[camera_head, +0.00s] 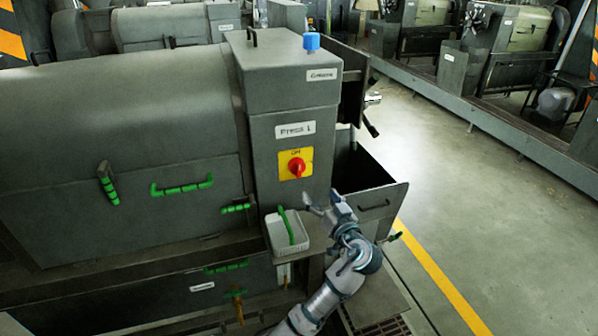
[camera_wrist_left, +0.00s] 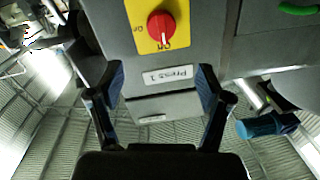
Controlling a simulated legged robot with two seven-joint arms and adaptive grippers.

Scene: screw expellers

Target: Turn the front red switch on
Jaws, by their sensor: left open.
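The red switch (camera_head: 296,167) is a round knob on a yellow plate on the front of the grey Press 1 cabinet. In the left wrist view, which is upside down, the red switch (camera_wrist_left: 161,25) is at the top centre. My right gripper is not in view.
Green handles (camera_head: 182,187) line the press. Floor at right is clear.

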